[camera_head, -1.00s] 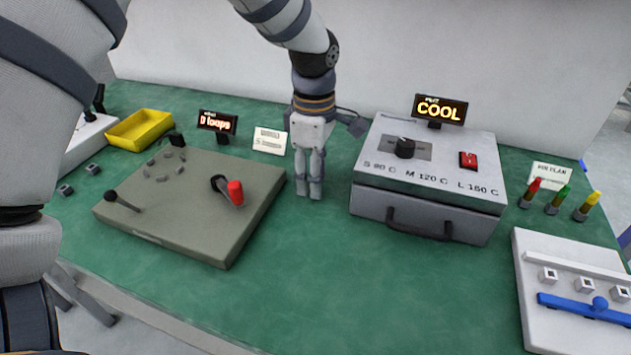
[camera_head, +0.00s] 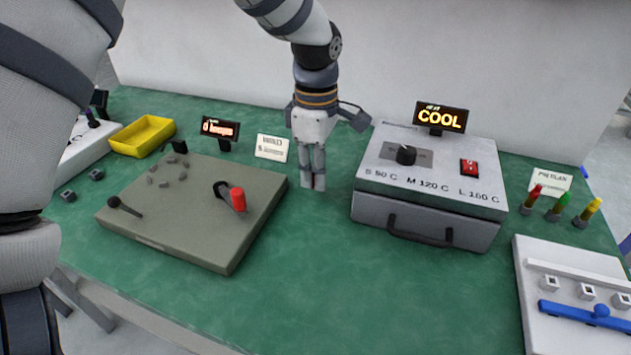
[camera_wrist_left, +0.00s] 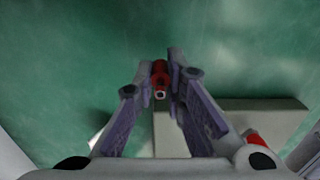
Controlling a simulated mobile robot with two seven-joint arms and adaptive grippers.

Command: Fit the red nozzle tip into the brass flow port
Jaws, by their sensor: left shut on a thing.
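My left gripper (camera_head: 313,186) is in the middle of the head view, pointing down behind the green table's open middle, between the olive panel and the grey case. It is shut on a small red piece, likely the red nozzle tip (camera_wrist_left: 160,78), which shows between the fingertips in the left wrist view with a pale ring-like end. I cannot make out the brass flow port in either view. My right gripper is not in view.
The olive panel (camera_head: 170,226) with a red-capped lever (camera_head: 238,198) lies left of the gripper. The grey case (camera_head: 425,205) with a knob and red switch stands right. Red, green and yellow pieces (camera_head: 563,200) stand upright at far right. The front table (camera_head: 330,290) is clear.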

